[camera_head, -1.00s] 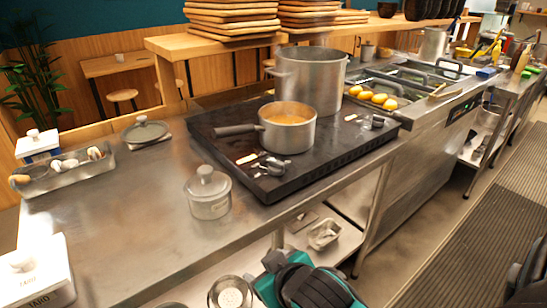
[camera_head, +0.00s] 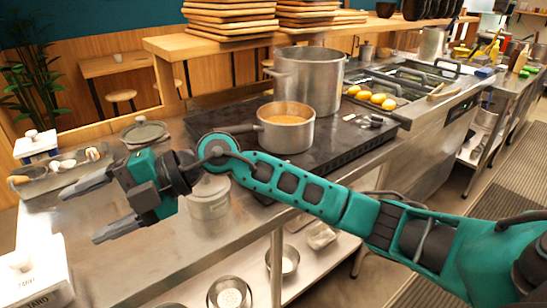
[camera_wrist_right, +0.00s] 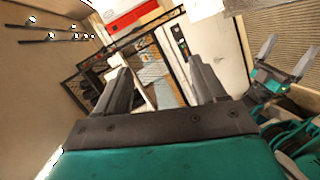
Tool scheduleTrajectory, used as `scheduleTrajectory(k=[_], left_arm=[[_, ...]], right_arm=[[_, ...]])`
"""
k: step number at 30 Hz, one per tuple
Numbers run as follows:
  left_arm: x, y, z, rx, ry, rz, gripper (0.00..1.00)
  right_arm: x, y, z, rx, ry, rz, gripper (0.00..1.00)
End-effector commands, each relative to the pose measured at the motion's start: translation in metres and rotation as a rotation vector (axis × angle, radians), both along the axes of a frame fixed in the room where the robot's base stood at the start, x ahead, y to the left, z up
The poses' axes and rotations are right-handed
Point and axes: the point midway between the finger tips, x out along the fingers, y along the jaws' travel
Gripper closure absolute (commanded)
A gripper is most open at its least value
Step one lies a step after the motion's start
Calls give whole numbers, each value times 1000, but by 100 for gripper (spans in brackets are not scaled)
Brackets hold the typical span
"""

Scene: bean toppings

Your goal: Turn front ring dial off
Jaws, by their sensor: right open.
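The black stove top (camera_head: 345,142) stands on the steel counter, with a grey pot of orange-brown food (camera_head: 287,128) on it. The control cluster at its front left corner is hidden behind my right arm. Another small control (camera_head: 376,121) shows near its right end. My right gripper (camera_head: 83,214) is open and empty over the left part of the counter, well left of the stove, fingers pointing left. Its fingers also show in the right wrist view (camera_wrist_right: 156,72), with nothing between them. My left gripper (camera_wrist_right: 293,45) shows only in the right wrist view, with its fingers apart.
A lidded steel canister (camera_head: 209,200) stands partly behind my right arm. A tall steel pot (camera_head: 308,80) is behind the food pot. A tray (camera_head: 60,175), a grey lid (camera_head: 144,133) and a white box (camera_head: 32,275) are at the left.

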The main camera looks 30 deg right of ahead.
Motion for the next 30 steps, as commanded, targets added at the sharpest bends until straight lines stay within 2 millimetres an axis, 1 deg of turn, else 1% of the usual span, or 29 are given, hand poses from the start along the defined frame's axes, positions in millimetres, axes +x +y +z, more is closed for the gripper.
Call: scheduleTrajectory(k=[1,2,3,5,6,8,9,11,12,15,18,20,22,26,30], left_arm=[[0,0,0,-1,1,1,0],[-1,0,0,-1,1,1,0],[-1,0,0,0,2,1,0],[-1,0,-1,0,2,1,0],[-1,0,-1,0,2,1,0],[-1,0,-1,0,2,1,0],[-1,0,-1,0,2,1,0],[-1,0,-1,0,2,1,0],[-1,0,0,0,2,1,0],[-1,0,0,0,2,1,0],[-1,0,-1,0,2,1,0],[-1,0,0,0,2,1,0],[-1,0,0,0,2,1,0],[-1,0,0,0,1,1,0],[0,0,1,0,0,1,0]], right_arm=[[12,-15,-13,-161,0,0,30],[19,-27,-23,-262,11,-6,30],[29,-46,-34,-397,28,-26,30],[45,-81,-45,-594,62,-84,30],[55,-107,-48,-721,93,-137,30],[68,-150,-47,-896,143,-235,30],[75,-178,-42,-999,177,-308,30],[82,-217,-31,-1130,233,-423,30],[84,-240,-23,-1203,267,-498,30],[84,-285,-1,-1333,343,-658,30],[81,-311,13,-1404,394,-761,30],[79,-319,17,-1425,412,-797,30],[79,-325,16,-1436,422,-814,30],[81,-330,1,-1439,426,-814,30],[86,-340,-26,-1439,425,-811,30]])
